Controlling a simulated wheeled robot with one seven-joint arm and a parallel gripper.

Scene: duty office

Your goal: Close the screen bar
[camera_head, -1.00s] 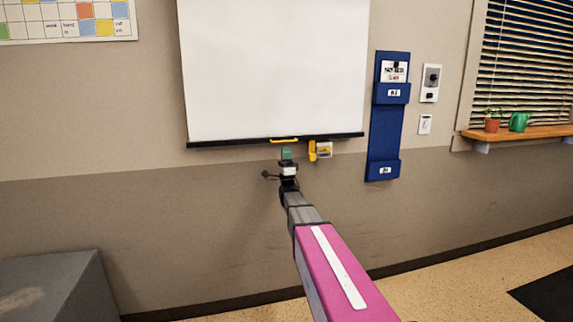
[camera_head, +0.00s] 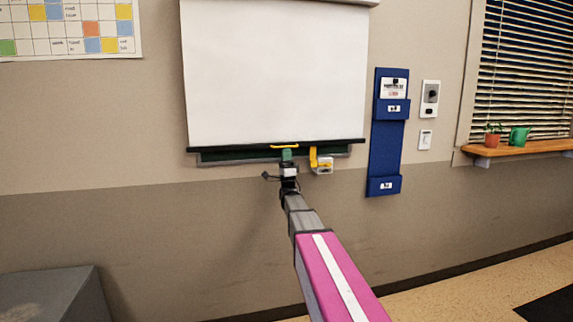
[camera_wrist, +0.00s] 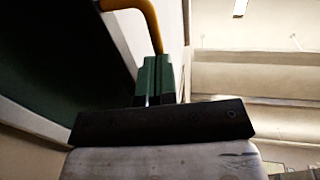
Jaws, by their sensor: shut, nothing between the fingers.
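The white pull-down screen (camera_head: 275,70) hangs on the wall. Its dark screen bar (camera_head: 225,147) runs along the lower edge, with a yellow handle (camera_head: 285,146) at its middle. A strip of dark green board (camera_head: 230,157) shows below the bar. My gripper (camera_head: 287,153), with green fingers, is shut and empty just below the handle. In the wrist view the yellow handle (camera_wrist: 152,22) curves above and behind the shut fingers (camera_wrist: 155,75). I cannot tell whether they touch.
A yellow piece (camera_head: 313,157) and a small pale box (camera_head: 324,168) are at the board's lower edge, close right of my gripper. A blue wall pocket (camera_head: 386,145) hangs further right. A grey cabinet (camera_head: 50,295) stands at lower left. The wall between is clear.

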